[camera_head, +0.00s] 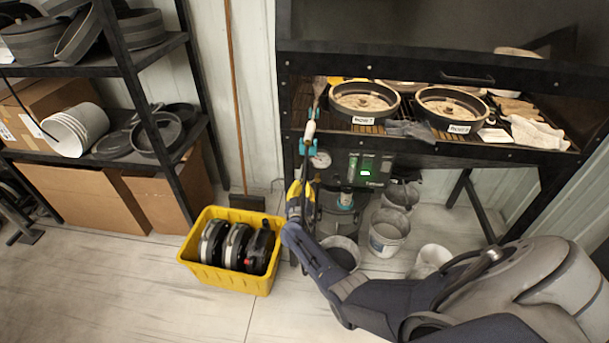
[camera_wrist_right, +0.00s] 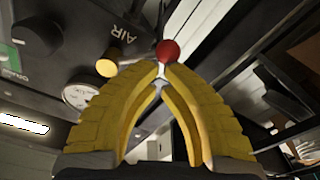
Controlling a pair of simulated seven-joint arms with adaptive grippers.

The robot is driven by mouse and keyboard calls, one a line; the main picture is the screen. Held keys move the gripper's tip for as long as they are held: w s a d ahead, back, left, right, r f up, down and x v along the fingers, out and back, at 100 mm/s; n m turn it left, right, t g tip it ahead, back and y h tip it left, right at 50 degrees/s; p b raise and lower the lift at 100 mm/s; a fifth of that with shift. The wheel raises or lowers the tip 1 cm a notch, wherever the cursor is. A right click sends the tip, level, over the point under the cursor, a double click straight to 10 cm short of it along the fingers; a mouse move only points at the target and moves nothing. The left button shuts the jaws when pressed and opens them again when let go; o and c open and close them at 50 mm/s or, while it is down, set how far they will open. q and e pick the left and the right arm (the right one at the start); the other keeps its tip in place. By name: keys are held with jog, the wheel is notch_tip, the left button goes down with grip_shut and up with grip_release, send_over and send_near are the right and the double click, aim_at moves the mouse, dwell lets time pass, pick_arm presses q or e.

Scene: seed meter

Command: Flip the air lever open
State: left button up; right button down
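My right gripper (camera_wrist_right: 164,68) has yellow fingers that converge to almost touching tips at the knob. I cannot tell whether the tips hold the knob or only touch it. In the head view my right gripper (camera_head: 302,184) is at the left front post of the black bench, below the gauge (camera_head: 320,160). The knob is too small to make out there. My left gripper is not in view.
A control panel (camera_head: 368,170) with a green light is under the bench. A yellow crate (camera_head: 228,278) with black discs stands on the floor at left. White buckets (camera_head: 388,233) stand below the bench. Seed pans (camera_head: 364,102) rest on top. The wrist view shows a yellow knob (camera_wrist_right: 108,62) nearby.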

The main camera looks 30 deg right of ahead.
jog(key=shift+s+d+f+n, duration=0.2)
jog(key=shift+f+n, duration=0.25)
jog(key=shift+n, duration=0.6)
jog(key=shift+s+d+f+n, duration=0.2)
jog(key=shift+f+n, duration=0.25)
jog(key=shift+n, duration=0.6)
jog(key=shift+s+d+f+n+y, duration=0.2)
jog(key=shift+d+f+n, duration=0.1)
jog(key=shift+n, duration=0.6)
jog(key=shift+s+d+f+n+y, duration=0.2)
jog(key=shift+f+n, duration=0.1)
jog(key=shift+n, duration=0.6)
dwell(4.1)
